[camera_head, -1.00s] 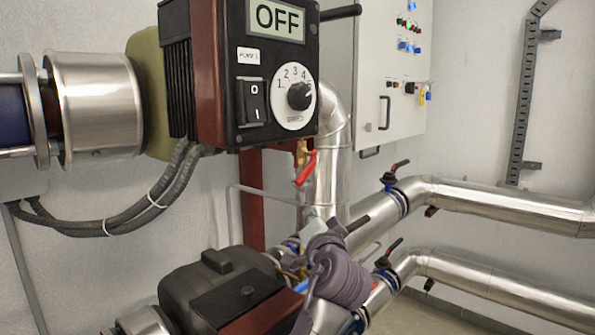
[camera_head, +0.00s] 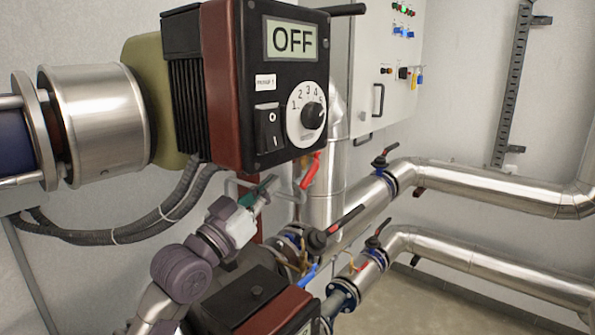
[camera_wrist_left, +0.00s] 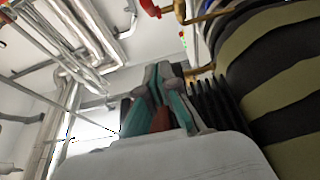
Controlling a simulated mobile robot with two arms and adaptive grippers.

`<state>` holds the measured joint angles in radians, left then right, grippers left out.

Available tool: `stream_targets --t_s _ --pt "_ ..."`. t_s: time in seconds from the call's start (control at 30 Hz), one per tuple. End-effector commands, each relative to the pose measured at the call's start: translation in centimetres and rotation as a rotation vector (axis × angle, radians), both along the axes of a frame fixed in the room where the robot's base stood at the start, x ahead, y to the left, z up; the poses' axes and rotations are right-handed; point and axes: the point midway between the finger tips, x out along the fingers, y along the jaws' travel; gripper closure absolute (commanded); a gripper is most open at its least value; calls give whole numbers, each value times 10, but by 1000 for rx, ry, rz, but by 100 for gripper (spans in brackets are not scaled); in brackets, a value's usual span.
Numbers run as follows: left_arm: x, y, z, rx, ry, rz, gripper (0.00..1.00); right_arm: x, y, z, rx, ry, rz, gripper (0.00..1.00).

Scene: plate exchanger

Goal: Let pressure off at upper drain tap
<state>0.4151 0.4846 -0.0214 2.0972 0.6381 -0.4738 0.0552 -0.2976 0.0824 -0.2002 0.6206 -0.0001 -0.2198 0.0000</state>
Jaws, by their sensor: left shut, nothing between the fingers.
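The upper drain tap (camera_head: 309,171) has a red lever and hangs just below the right side of the upper pump's control box, in front of a silver pipe. In the left wrist view, a red handle (camera_wrist_left: 150,7) with brass piping shows at the top edge. My left gripper (camera_head: 270,185) is below the control box, to the left of the red lever and apart from it in the picture. Its green-padded fingers (camera_wrist_left: 163,88) are shut with nothing between them. My right gripper is in neither view.
The upper pump's control box (camera_head: 265,85) reads OFF and overhangs my left gripper. Black cables (camera_head: 150,222) run to its left. A lower pump (camera_head: 255,295) sits below. Silver pipes (camera_head: 490,185) with black-and-red valve levers (camera_head: 385,152) run right. A wall cabinet (camera_head: 385,70) stands behind.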

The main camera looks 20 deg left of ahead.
Motion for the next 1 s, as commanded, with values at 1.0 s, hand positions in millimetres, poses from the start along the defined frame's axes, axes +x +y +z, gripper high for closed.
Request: stream_targets --t_s 1.0 --pt "84 -30 -7 2 1 3 100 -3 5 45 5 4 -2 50"
